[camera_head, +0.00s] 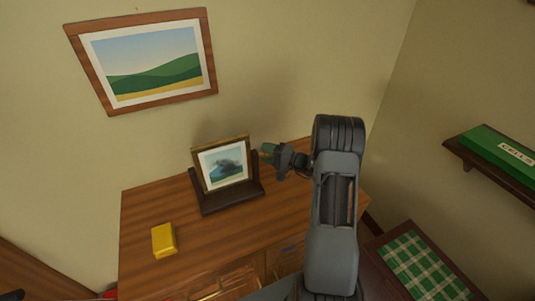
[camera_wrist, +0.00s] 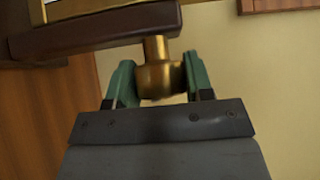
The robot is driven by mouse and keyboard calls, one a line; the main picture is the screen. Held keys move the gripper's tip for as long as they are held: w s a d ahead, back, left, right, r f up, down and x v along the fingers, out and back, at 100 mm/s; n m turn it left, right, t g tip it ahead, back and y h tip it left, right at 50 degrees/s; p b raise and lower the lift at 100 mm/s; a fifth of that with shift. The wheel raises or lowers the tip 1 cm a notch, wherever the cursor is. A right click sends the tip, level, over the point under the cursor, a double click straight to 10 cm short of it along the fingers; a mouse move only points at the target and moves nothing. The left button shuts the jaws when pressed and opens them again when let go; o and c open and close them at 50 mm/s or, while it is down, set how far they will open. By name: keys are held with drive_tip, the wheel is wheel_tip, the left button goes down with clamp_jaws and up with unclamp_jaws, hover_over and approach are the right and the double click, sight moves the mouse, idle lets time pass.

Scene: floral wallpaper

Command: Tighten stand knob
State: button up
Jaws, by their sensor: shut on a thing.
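The stand (camera_head: 232,201) is a dark wooden frame with a base on the wooden cabinet, holding a small gold-framed picture (camera_head: 223,166). In the wrist view, the brass knob (camera_wrist: 158,78) sticks out from the stand's dark wooden post (camera_wrist: 100,32) on a short shaft. My gripper (camera_head: 269,153) reaches the stand's right side from the right. In the wrist view, the green fingers of my gripper (camera_wrist: 158,82) stand on both sides of the knob, shut on it. In the head view the knob is hidden behind my gripper.
The cabinet top (camera_head: 200,250) is mostly clear. A yellow block (camera_head: 164,240) lies on it at front left. A landscape picture (camera_head: 150,60) hangs on the wall above. A shelf with a green box (camera_head: 497,149) is at the right, above a green checked cloth (camera_head: 420,266).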

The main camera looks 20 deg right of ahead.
drive_tip(key=m+g+h, duration=0.2)
drive_tip(key=m, duration=0.1)
drive_tip(key=shift+r+g, duration=0.15)
drive_tip(key=shift+g, duration=0.15)
drive_tip(key=m+g+h+p, duration=0.1)
drive_tip(key=m+g+p, duration=0.1)
drive_tip(key=shift+r+g, duration=0.1)
drive_tip(key=shift+g, duration=0.2)
drive_tip(key=m+g+p, duration=0.2)
drive_tip(key=g+p, duration=0.1)
drive_tip(key=p, duration=0.1)
drive_tip(key=shift+h, duration=0.4)
drive_tip(key=shift+m+g+p, duration=0.6)
drive_tip(key=shift+g+p, duration=0.45)
drive_tip(key=shift+g, duration=0.25)
drive_tip(key=shift+f, duration=0.25)
drive_tip(key=o, duration=0.9)
